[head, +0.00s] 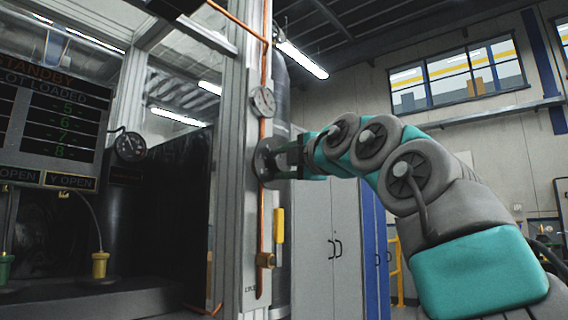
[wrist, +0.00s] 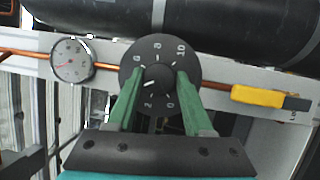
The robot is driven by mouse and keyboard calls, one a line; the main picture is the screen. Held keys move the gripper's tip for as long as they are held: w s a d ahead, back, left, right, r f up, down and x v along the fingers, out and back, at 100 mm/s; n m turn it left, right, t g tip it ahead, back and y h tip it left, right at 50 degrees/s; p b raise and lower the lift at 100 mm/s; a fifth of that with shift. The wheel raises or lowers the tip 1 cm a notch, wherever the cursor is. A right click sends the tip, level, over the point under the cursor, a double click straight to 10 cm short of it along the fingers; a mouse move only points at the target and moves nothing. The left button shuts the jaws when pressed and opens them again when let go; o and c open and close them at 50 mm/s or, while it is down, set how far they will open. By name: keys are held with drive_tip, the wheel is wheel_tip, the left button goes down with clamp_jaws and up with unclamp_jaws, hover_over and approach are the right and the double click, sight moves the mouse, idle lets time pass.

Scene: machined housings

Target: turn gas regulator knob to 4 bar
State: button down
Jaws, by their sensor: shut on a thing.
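The regulator knob is a dark round dial with white numbers; it shows in the wrist view (wrist: 158,75) and edge-on in the head view (head: 265,160). In the wrist view 0, 2, 6, 8 and 10 are readable; the place between 2 and 6 is covered by my left finger. The short white pointer on the hub points left and slightly down, toward that covered place. My gripper (wrist: 160,80) has its green fingers on both sides of the hub, shut on the knob. It also shows in the head view (head: 285,160).
A small round pressure gauge (wrist: 72,60) with a red needle sits beside the knob on the copper pipe (wrist: 215,85). A yellow handle (wrist: 257,96) is on the other side. A large dark cylinder (wrist: 200,22) runs behind. A grey cabinet (head: 325,235) stands behind my arm.

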drive_tip(key=shift+m, duration=0.7)
idle(0.4)
drive_tip(key=shift+c, duration=1.4)
unclamp_jaws()
drive_tip(key=b+v, duration=0.2)
drive_tip(key=v, duration=0.5)
drive_tip(key=shift+s+d, duration=0.2)
drive_tip(key=shift+s, duration=0.2)
drive_tip(key=shift+r, duration=0.1)
